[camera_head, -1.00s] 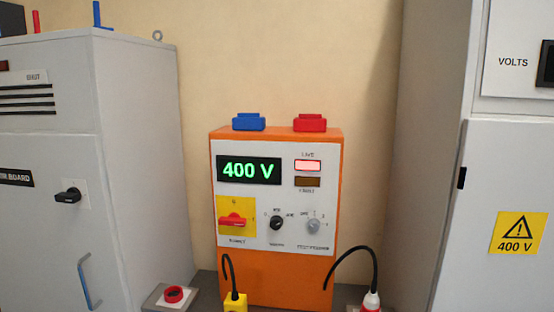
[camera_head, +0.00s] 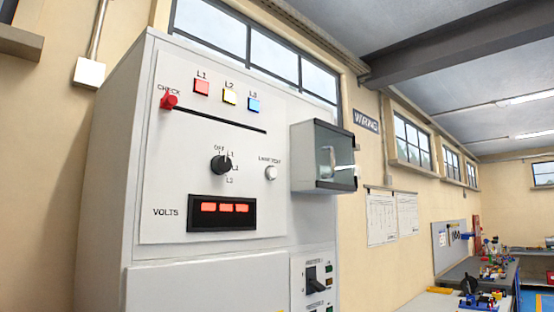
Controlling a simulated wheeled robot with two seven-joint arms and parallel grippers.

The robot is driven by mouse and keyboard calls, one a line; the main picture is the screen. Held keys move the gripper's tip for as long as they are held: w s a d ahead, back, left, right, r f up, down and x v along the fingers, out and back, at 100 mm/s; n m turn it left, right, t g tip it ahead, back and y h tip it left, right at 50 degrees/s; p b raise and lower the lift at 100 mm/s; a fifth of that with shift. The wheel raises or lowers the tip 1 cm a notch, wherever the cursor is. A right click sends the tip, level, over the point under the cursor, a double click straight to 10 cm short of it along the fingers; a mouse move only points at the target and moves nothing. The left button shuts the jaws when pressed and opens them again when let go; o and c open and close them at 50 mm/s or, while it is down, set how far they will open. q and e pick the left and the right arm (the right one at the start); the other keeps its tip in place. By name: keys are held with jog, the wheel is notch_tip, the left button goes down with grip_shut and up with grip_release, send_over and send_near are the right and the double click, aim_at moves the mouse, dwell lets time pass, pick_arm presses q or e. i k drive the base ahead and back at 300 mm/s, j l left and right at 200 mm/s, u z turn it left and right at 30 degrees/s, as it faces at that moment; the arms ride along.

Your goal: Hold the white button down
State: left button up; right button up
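The white button (camera_head: 271,173) is a small round knob on the upper panel of a grey cabinet (camera_head: 100,200), under a label that seems to read "LAMP TEST". It sits right of a black rotary selector (camera_head: 221,165) marked OFF, L1, L2 and L3. Nothing touches the button. Neither of my grippers is in view.
The panel has a red slider (camera_head: 169,101) marked CHECK, red (camera_head: 202,87), yellow (camera_head: 230,96) and blue (camera_head: 254,104) lamps, and a VOLTS display (camera_head: 222,213) with red segments. A clear-fronted box (camera_head: 324,157) juts out right of the button. Workbenches (camera_head: 470,275) stand far right.

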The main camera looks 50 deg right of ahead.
aim_at(272, 171)
jog(key=z, duration=1.3)
